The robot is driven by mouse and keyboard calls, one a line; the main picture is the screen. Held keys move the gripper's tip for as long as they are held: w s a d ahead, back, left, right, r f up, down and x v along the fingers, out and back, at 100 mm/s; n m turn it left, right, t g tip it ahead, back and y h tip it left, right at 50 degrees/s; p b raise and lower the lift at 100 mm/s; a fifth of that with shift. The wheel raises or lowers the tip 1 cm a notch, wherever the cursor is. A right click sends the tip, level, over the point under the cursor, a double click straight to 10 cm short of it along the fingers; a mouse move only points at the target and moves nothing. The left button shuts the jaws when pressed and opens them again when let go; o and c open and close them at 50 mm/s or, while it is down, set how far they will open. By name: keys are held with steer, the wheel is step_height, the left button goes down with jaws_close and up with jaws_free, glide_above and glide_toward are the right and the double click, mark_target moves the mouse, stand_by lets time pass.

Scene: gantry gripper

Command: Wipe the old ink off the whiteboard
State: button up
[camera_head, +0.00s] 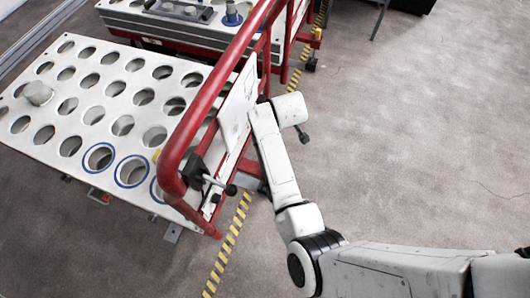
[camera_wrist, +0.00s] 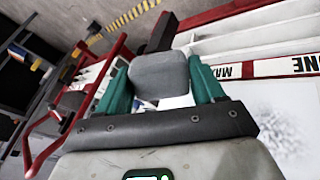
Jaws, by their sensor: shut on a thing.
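My gripper (camera_wrist: 160,88) has teal fingers, shut on a grey block-shaped eraser (camera_wrist: 160,70) in the wrist view. The whiteboard (camera_wrist: 262,98) fills the right of that view, with a faint grey smudge of ink (camera_wrist: 288,132) low on it. The eraser is left of the smudge; I cannot tell whether it touches the board. In the head view the whiteboard (camera_head: 236,112) stands steeply against the red rail, with faint marks on its face. My arm reaches up to its right side, and the arm's end hides the gripper and eraser there.
The red tubular rail (camera_head: 190,125) runs beside a white table with round holes (camera_head: 100,62). A black clamp with a knob (camera_head: 205,178) sticks out near the rail's lower end. Yellow-black tape (camera_head: 228,242) marks the floor. Open concrete floor (camera_head: 420,130) lies to the right.

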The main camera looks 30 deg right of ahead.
steer(key=w+n+t+b, duration=0.2)
steer(key=t+b, duration=0.1)
steer(key=shift+w+b, duration=0.25)
steer(key=shift+b, duration=0.1)
steer(key=a+r+n+t+y+b, duration=0.1)
steer(key=a+n+t+b, duration=0.2)
steer(key=a+t+b, duration=0.15)
steer(key=n+t+y+b, duration=0.2)
steer(key=n+y+b, duration=0.6)
steer(key=y, duration=0.5)
glide_toward(231, 135)
steer(key=shift+b+x, duration=0.65)
steer(key=shift+x, duration=1.65)
steer(key=shift+x, duration=1)
steer(key=shift+w+d+f, duration=0.1)
steer(key=shift+f, duration=0.1)
